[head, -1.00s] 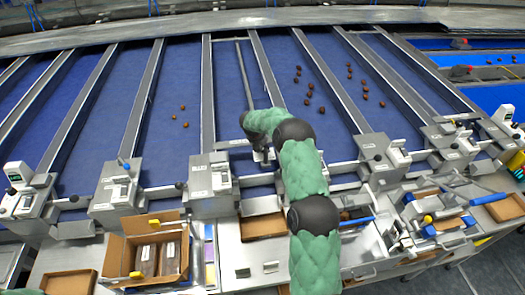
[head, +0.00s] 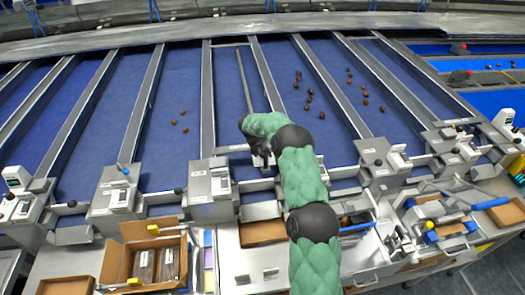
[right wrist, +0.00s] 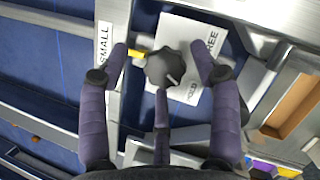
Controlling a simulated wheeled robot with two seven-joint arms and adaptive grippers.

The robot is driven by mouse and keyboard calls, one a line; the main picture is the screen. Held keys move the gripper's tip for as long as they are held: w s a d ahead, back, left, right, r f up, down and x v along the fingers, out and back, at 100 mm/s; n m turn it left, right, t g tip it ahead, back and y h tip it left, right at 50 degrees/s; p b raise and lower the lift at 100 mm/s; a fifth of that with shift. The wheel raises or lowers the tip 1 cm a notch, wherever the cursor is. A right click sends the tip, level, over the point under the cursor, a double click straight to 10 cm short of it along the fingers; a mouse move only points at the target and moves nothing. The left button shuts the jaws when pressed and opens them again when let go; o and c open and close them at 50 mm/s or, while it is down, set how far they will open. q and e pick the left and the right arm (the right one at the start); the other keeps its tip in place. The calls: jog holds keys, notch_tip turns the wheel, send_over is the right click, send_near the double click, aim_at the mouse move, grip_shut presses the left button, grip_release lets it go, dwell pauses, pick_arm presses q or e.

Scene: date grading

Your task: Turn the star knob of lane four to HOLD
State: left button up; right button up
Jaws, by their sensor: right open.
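The black star knob (right wrist: 166,68) with a yellow pointer shows in the right wrist view, on a white plate (right wrist: 196,38). The pointer is toward the left of that picture. The plate reads FREE on the right; a second word lower down is partly covered. My right gripper (right wrist: 164,62) is open, with a finger on each side of the knob and a third below it; I cannot tell if they touch it. In the head view my right gripper (head: 262,160) is at the lane's front end and its arm hides the knob. My left gripper is not in view.
Blue lanes with metal dividers (head: 207,100) run to the back; loose dates (head: 182,113) lie on some. Metal gate boxes (head: 209,185) line the front. An open carton (head: 117,265) and a brown tray (head: 262,233) stand on the bench. A SMALL label (right wrist: 103,45) is beside the knob.

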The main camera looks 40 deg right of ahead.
jog(key=shift+a, duration=0.1)
jog(key=v, duration=1.2)
